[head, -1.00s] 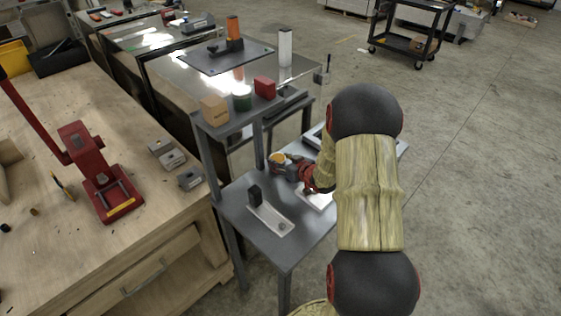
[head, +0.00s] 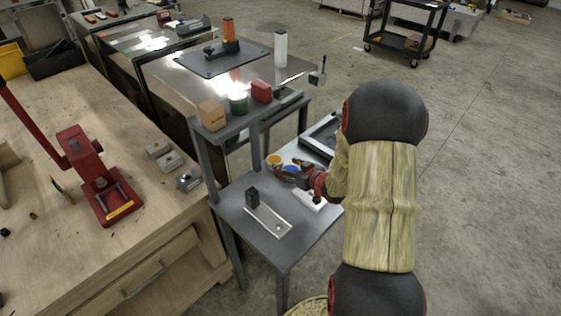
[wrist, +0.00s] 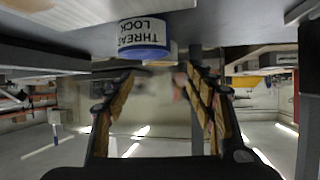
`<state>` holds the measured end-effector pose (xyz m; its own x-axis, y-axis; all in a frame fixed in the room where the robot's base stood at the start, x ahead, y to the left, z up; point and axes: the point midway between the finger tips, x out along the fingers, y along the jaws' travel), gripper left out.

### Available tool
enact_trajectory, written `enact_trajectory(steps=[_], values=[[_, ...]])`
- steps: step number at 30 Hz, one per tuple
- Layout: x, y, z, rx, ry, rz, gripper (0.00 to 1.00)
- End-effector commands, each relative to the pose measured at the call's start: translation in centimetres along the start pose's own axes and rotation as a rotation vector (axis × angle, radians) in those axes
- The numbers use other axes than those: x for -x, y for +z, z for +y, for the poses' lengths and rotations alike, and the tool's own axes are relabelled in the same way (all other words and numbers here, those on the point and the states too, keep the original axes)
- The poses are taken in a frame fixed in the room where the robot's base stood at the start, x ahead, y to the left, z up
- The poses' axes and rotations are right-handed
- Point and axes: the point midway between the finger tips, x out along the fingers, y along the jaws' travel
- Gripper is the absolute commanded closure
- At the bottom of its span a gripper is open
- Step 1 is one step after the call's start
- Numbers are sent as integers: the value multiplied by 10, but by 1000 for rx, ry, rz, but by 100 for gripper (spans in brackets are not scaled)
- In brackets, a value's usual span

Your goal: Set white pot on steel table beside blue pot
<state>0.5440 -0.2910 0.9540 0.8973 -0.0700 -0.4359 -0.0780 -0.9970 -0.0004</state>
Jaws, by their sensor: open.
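In the wrist view, which is upside down, a white-labelled pot with a blue lid (wrist: 145,35) stands on a grey surface, its label reading "THREAD LOCK". My gripper (wrist: 158,74) is open, with nothing between its fingers; the pot is just beyond the tips. In the head view, my gripper (head: 284,173) is low over the grey steel table (head: 237,212). A small pot with an orange-yellow top (head: 273,160) stands beside it, and a bit of blue (head: 290,168) shows right behind the fingers. I cannot tell which is the white pot.
A white plate with a black block (head: 268,220) lies on the table's front. A raised shelf (head: 229,128) holds a wooden block (head: 212,115), a green pot (head: 238,104) and a red block (head: 261,91). A dark tray (head: 320,137) lies behind my gripper. A workbench (head: 150,230) stands left.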

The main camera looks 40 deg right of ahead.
Motion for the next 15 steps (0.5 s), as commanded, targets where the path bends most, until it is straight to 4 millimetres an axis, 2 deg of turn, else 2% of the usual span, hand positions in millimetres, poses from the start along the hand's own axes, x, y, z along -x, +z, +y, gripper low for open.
enact_trajectory(steps=[1,4,10,13,15], values=[[12,-2,1,-1,3,0,45],[27,-2,1,0,2,2,45],[43,-2,0,2,2,-1,45],[45,-13,-2,27,21,-17,45],[46,-30,-5,60,54,-46,45]])
